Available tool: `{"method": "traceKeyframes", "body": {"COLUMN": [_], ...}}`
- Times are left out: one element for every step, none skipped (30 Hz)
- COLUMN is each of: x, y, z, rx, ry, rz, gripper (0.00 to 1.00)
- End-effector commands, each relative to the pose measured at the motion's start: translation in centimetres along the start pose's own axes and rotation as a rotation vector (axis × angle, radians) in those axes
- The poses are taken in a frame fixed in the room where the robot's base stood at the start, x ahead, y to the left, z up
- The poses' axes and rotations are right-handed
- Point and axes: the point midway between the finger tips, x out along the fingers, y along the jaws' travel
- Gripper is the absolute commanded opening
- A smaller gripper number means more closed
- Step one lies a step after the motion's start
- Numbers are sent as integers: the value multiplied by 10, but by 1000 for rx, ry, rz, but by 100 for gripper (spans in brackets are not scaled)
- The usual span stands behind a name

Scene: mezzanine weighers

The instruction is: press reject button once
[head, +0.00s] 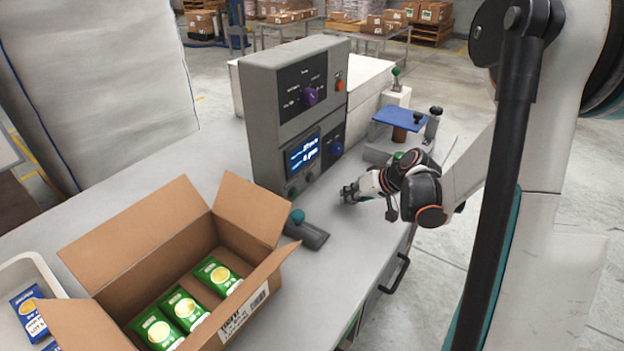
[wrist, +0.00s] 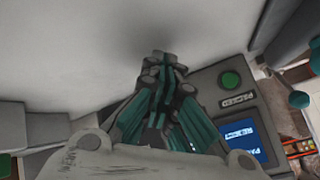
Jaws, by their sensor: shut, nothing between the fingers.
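A grey control cabinet (head: 265,105) stands on the worktop, with a purple knob, an orange button (head: 339,85), a blue knob (head: 336,150) and a lit blue screen (head: 303,152) on it. Small dark controls (head: 293,193) sit under the screen. In the wrist view a green button (wrist: 230,79) has a label that seems to read "PACKED". The blue screen (wrist: 243,137) there bears turned lettering that seems to include "REJECT". I cannot tell which control is the reject button. My gripper (head: 347,193) is shut and empty, low over the worktop beside the cabinet. It also shows in the wrist view (wrist: 160,60).
An open cardboard box (head: 165,235) with several green packets stands at the front left, beside a white tray (head: 27,275) with blue packets. A green-knobbed lever (head: 298,216) lies left of my gripper. A blue plate (head: 401,117) stands behind it.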

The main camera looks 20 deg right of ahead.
Motion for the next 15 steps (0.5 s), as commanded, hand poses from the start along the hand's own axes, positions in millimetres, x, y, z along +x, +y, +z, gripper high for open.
{"method": "traceKeyframes", "body": {"x": [4,6,9,12,15,19,22,24,28,31,34,37,40,42,45], "y": [-3,-5,-8,-10,-12,-15,-17,-19,-21,-23,-25,-28,-30,-31,-33], "z": [-2,-4,-7,-9,-11,-13,-15,-18,-20,-22,-24,-27,-29,-30,-32], "rx": [-2,-3,-3,-2,-2,-3,-3,-3,-2,-3,-3,-3,-2,-2,-2], "ry": [-1,-1,-1,-1,-1,-1,-2,-2,-2,-1,-1,-1,-1,-1,-2], "rz": [-1,-2,-2,-2,-2,-2,-2,-2,-1,-1,-1,-1,-1,-1,-2], "gripper": [0,0,0,0,0,0,0,0,0,0,0,0,0,0,0]}}
